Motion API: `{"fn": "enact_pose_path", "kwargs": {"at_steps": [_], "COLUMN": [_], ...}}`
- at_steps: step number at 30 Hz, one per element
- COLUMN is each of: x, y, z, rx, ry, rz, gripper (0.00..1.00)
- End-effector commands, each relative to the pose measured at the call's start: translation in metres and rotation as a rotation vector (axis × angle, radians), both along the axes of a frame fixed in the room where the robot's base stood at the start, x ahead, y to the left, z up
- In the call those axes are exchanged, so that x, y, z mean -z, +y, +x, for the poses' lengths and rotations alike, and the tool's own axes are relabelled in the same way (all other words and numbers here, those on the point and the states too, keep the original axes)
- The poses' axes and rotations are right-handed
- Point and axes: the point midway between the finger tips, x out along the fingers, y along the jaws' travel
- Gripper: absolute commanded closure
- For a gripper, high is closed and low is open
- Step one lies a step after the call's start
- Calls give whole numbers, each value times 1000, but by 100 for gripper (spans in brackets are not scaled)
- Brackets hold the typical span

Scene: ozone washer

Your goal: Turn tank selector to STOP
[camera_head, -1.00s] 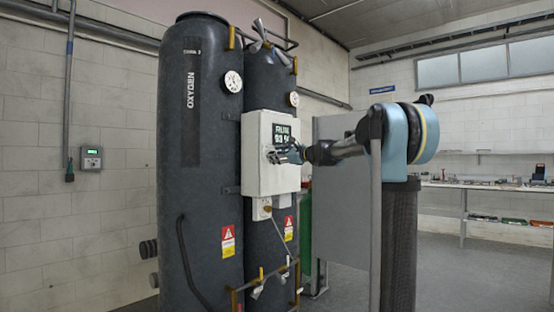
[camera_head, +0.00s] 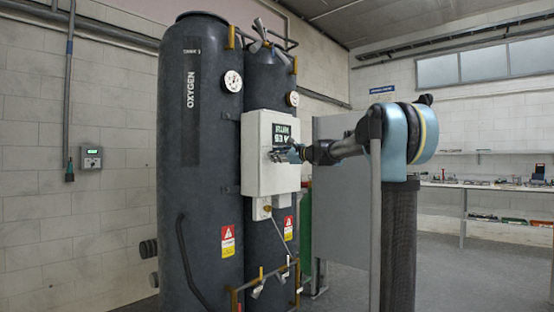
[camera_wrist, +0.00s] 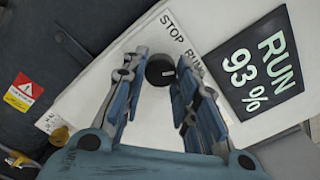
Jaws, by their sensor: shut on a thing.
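The tank selector is a small black round knob (camera_wrist: 160,70) on a white plate (camera_wrist: 185,38) lettered STOP and RUN. The plate is on the white control box (camera_head: 255,175) fixed to the tanks. My gripper (camera_wrist: 164,62) has one finger on each side of the knob and is shut on it. In the head view my gripper (camera_head: 282,154) is at the front of the box and hides the knob. The display (camera_wrist: 257,68) reads RUN 93 %. I cannot tell which way the knob's mark points.
Two dark tanks (camera_head: 200,180) stand behind the box, with gauges and warning labels. A grey panel (camera_head: 340,200) stands behind my arm. A hose and valves lie below the box. A workbench (camera_head: 490,187) runs along the right wall, and the floor before it is clear.

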Motion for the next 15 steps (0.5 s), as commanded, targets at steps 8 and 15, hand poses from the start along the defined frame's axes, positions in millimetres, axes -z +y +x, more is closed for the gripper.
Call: {"fn": "enact_pose_path", "kwargs": {"at_steps": [8, 15], "x": [0, 0], "y": [-1, 0], "z": [0, 0], "rx": [1, 1], "ry": [-164, -344], "rz": [-128, -268], "gripper": [96, 96]}}
